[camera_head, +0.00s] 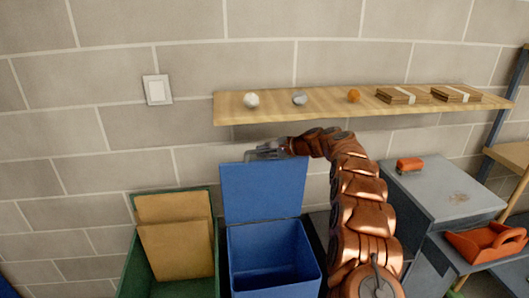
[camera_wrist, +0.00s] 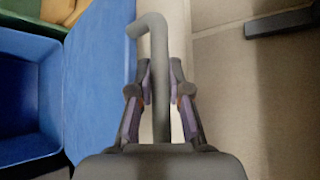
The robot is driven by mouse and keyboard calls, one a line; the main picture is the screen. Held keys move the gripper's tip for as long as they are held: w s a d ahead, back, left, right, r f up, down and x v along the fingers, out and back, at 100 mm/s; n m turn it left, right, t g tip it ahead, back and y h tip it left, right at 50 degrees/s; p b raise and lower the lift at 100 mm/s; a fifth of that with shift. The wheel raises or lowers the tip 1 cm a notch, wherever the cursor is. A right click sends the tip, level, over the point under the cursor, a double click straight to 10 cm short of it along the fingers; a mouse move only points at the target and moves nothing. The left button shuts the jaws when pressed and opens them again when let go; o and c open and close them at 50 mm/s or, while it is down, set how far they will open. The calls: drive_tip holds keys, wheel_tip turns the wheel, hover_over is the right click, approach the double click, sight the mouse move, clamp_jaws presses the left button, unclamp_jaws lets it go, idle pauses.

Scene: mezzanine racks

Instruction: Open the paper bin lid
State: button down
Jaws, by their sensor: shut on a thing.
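The blue paper bin (camera_head: 272,262) stands against the wall, with its inside visible. Its blue lid (camera_head: 262,190) is swung up and stands about upright at the back of the bin. The lid also shows in the wrist view (camera_wrist: 95,80), beside the open bin (camera_wrist: 25,95). My gripper (camera_head: 268,151) is at the lid's top edge. In the wrist view my gripper (camera_wrist: 160,92) is shut on a grey bent handle (camera_wrist: 153,40), with a finger on each side of it. Where the handle joins the lid is hidden.
A green bin (camera_head: 143,268) with cardboard (camera_head: 178,245) stands to the left. A wooden shelf (camera_head: 330,104) holding small items hangs just above my gripper. A grey cabinet (camera_head: 440,187) with a red object (camera_head: 409,165) stands to the right.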

drive_tip(key=c, duration=1.1)
unclamp_jaws()
drive_tip(key=shift+s+d+r, duration=0.1)
drive_tip(key=v, duration=1.1)
drive_tip(key=shift+s+d, duration=0.2)
drive_tip(key=shift+d, duration=0.1)
drive_tip(key=shift+r, duration=0.1)
